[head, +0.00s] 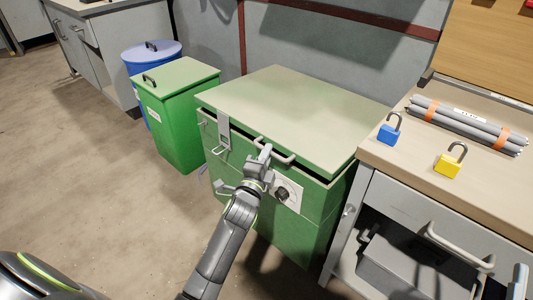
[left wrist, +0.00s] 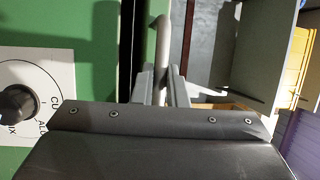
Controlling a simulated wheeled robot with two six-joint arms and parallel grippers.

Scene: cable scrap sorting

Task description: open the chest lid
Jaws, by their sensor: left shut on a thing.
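The green chest (head: 230,165) stands in the middle of the head view. Its pale green lid (head: 300,108) sits slightly raised at the front, with a dark gap under its edge. My left gripper (head: 265,155) is shut on the lid's grey bar handle (head: 287,158). In the left wrist view the handle (left wrist: 163,45) runs between my left gripper's fingers (left wrist: 160,85). A latch (head: 223,132) and a dial (head: 283,194) are on the chest front; the dial (left wrist: 17,103) also shows in the left wrist view. My right gripper's tips (head: 498,284) show apart at the bottom right edge, mostly cut off.
A workbench (head: 385,158) stands close to the chest's right, carrying a blue padlock (head: 388,134), a yellow padlock (head: 447,166) and grey tubes (head: 465,125). A green bin (head: 178,110) and a blue bin (head: 150,52) stand to the left. Floor at left is clear.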

